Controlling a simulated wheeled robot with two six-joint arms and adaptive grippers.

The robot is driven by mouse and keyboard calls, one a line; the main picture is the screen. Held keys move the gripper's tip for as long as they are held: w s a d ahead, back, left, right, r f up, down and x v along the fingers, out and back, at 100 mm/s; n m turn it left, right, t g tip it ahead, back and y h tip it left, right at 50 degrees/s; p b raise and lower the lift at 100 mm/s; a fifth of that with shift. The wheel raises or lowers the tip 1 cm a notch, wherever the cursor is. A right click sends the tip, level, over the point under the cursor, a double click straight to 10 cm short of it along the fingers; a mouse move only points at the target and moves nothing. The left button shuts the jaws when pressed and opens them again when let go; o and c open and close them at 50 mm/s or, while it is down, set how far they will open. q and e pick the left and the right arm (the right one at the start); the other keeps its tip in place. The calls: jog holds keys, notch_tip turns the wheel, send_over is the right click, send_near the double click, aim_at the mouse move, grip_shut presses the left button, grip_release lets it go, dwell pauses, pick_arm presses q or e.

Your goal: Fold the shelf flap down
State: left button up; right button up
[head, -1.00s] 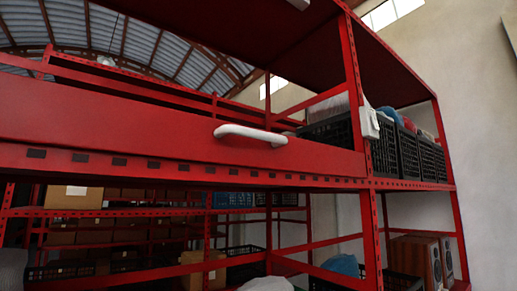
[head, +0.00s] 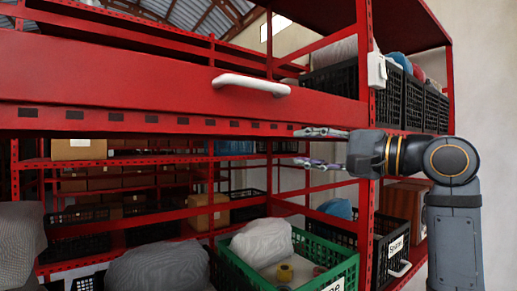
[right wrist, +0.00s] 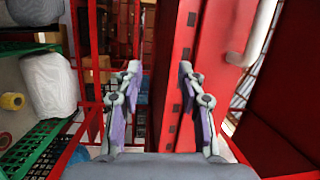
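The shelf flap (head: 120,82) is a long red panel standing upright along the shelf front in the head view. Its white bar handle (head: 252,85) is near its right end. In the right wrist view the flap (right wrist: 208,60) runs up and down the picture, with the handle (right wrist: 262,32) at upper right. My right gripper (head: 302,147) is open and empty, pointing left just below the flap's lower edge, right of the handle. Its two fingers also show spread in the right wrist view (right wrist: 160,78). My left gripper is out of view.
A red upright post (head: 365,60) with a white box (head: 377,70) stands right of the flap. Black crates (head: 335,80) sit on the upper shelf. Below, a green crate (head: 340,272) holds a white bundle (head: 262,243); grey bundles (head: 160,268) lie left of it.

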aim_at(264, 85)
jog(key=s+a+r+n+g+y, duration=0.1)
jog(key=s+r+g+y, duration=0.15)
jog(key=s+r, duration=0.7)
jog(key=shift+t, duration=0.45)
jog(key=p+x, duration=0.1)
jog(key=x, duration=0.2)
jog(key=p+x, duration=0.1)
jog(key=x, duration=0.2)
jog(key=p+x, duration=0.2)
jog(key=x, duration=0.2)
jog(key=shift+w+d+r, duration=0.1)
jog(key=shift+w+r, duration=0.1)
jog(key=shift+r, duration=0.1)
jog(key=shift+w+a, duration=0.35)
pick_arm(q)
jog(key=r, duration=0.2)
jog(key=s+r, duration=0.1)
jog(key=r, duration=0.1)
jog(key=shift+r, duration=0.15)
pick_arm(e)
jog(key=shift+c, duration=0.2)
grip_shut()
jog(key=shift+f, duration=0.1)
